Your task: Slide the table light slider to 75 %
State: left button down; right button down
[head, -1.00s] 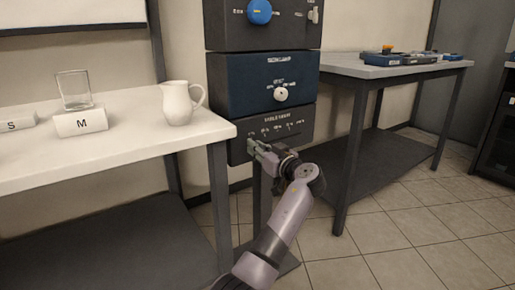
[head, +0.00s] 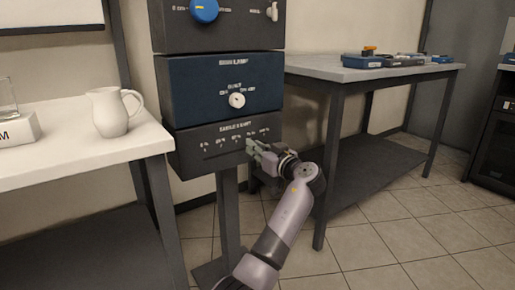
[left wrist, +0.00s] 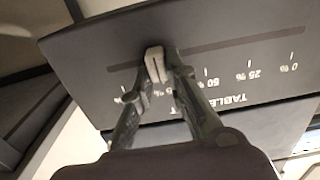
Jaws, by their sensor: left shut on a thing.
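The table light panel (head: 190,150) is the lowest dark box of the stack, with a row of percent marks. Its slider knob (left wrist: 155,65) is a small pale block in a straight slot in the left wrist view. My left gripper (head: 254,148) is at the right part of this panel in the head view. In the left wrist view my left gripper (left wrist: 156,72) has its fingertips shut on the knob. The knob sits beyond the 50 % mark, away from 0 %, about where 75 % falls. My right gripper is not in view.
Above are a blue panel (head: 205,92) with a white knob and a panel with a blue knob (head: 204,10). A white table with a pitcher (head: 112,112) stands left. A grey table (head: 350,72) with blue trays stands right.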

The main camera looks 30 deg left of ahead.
pick_arm(q)
jog(key=c, duration=1.6)
grip_release()
jog(key=shift+o, duration=0.2)
jog(key=shift+d, duration=0.1)
jog(key=v, duration=1.2)
jog(key=shift+f, duration=0.1)
